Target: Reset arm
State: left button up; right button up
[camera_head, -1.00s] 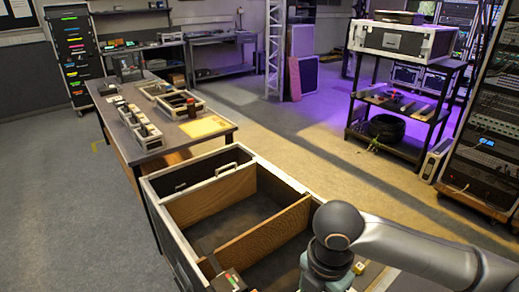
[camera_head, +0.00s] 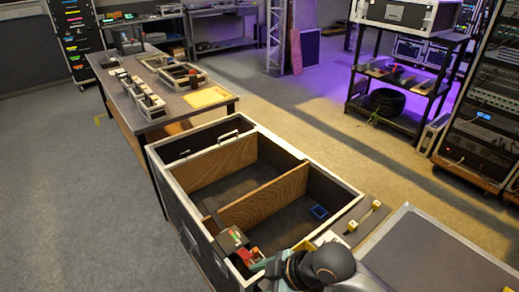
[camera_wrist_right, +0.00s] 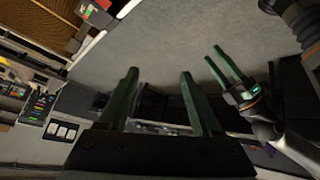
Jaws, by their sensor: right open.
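My right arm (camera_head: 325,264) shows at the bottom of the head view, its dark joint beside the near edge of the open case (camera_head: 178,196). Its fingertips are not clear there. In the right wrist view my right gripper (camera_wrist_right: 158,80) has two green fingers wide apart with nothing between them. Another gripper, my left one (camera_wrist_right: 212,54), shows at the right of that view; its two green fingers are apart and empty. My left gripper is not visible in the head view.
The case has wooden dividers (camera_head: 265,198) and a small blue object (camera_head: 318,211) inside. Red and dark items (camera_head: 246,256) lie at its near edge. A bench (camera_head: 180,100) and shelf rack (camera_head: 408,75) stand behind; floor at left is clear.

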jog(key=s+d+f+m+t+h, duration=0.2)
jog(key=s+d+f+m+t, duration=0.1)
jog(key=s+d+f+m, duration=0.2)
jog(key=s+d+f+m+t+h, duration=0.3)
jog(key=s+d+f+m, duration=0.2)
jog(key=d+f+m, duration=0.4)
jog(key=d+f, duration=0.2)
jog(key=d, duration=0.1)
jog(key=shift+s+d+m, duration=0.2)
jog(key=shift+d+m, duration=0.05)
jog(key=shift+m, duration=0.15)
jog(key=shift+f, duration=0.1)
